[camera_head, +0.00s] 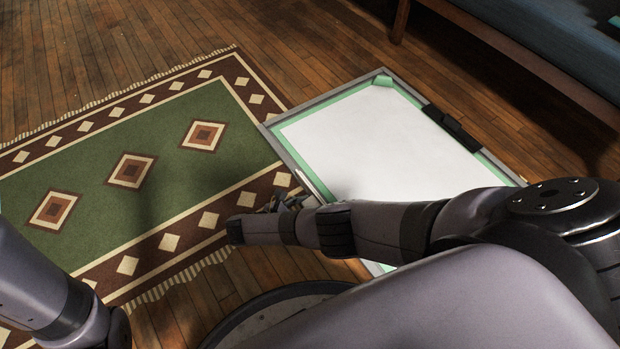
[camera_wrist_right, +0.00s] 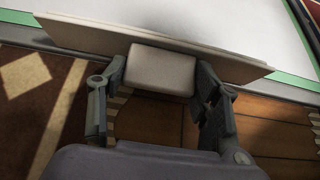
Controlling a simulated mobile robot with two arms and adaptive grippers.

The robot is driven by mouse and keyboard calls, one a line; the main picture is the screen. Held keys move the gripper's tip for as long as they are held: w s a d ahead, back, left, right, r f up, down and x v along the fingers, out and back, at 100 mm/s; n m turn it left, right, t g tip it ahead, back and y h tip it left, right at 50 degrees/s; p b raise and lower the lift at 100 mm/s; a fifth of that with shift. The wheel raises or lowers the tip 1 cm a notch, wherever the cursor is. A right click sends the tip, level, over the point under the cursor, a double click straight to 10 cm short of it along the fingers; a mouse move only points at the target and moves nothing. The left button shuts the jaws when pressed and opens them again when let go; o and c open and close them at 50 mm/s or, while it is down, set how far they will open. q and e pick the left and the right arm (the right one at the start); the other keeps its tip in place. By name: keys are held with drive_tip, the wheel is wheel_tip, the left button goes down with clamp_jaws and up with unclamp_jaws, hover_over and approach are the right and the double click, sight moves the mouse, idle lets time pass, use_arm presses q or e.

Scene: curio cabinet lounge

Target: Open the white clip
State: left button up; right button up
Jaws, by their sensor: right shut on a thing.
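The white clip (camera_head: 316,187) sits on the left edge of the white board (camera_head: 375,140) in the head view, partly hidden by my right gripper and arm. In the right wrist view the clip shows as a long pale plate (camera_wrist_right: 95,36) along the board's edge, with a blocky pale tab (camera_wrist_right: 162,73) sticking out toward me. My right gripper (camera_wrist_right: 162,84) has its two fingers on either side of this tab and is shut on it. It also shows in the head view (camera_head: 288,199), small and dark. My left arm comes in at the lower left; its gripper is out of view.
A black clip (camera_head: 452,128) sits on the board's opposite edge. Green tape runs around the white sheet, with a curled piece (camera_head: 383,80) at the far corner. A green patterned rug (camera_head: 130,170) lies at left on the wood floor. Blue furniture (camera_head: 545,50) stands at upper right.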

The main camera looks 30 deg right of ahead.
drive_tip(key=shift+w, duration=0.1)
idle(0.3)
drive_tip(key=o, duration=1.2)
drive_tip(key=shift+c, duration=0.2)
drive_tip(key=v, duration=1.2)
